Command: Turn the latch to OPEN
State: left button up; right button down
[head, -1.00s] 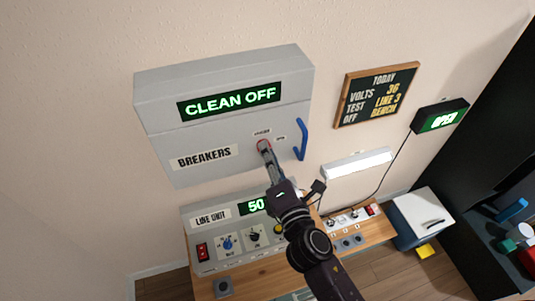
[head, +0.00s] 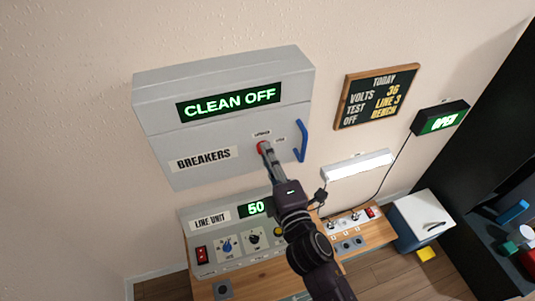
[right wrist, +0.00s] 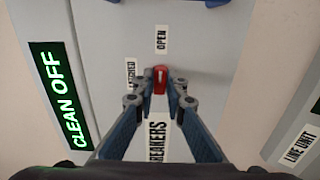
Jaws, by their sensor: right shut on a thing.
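The red latch knob (head: 261,147) sits on the front of the grey BREAKERS box (head: 160,153), below a small LATCHED label and left of an OPEN label (head: 280,139). In the right wrist view the red knob (right wrist: 160,83) is between my right gripper's fingertips (right wrist: 160,97), which are shut on its sides. A pale mark on it lines up with the OPEN label (right wrist: 161,39) straight above; the LATCHED label (right wrist: 131,74) is to its left. My right gripper (head: 264,152) hides part of the knob in the head view. My left gripper is not in view.
A blue handle (head: 301,141) is on the box, just right of the latch. The box's display (head: 230,102) reads CLEAN OFF. Below stands the line unit (head: 208,241) with knobs and a red switch. A lit lamp bar (head: 358,165) and a chalkboard (head: 376,96) are at right.

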jog(key=shift+w+r, duration=0.15)
jog(key=shift+r, duration=0.25)
jog(key=c, duration=2)
grip_release()
jog(key=shift+d, duration=0.1)
jog(key=shift+c, duration=0.2)
jog(key=shift+o, duration=0.4)
jog(key=shift+f, duration=0.3)
jog(key=v, duration=1.2)
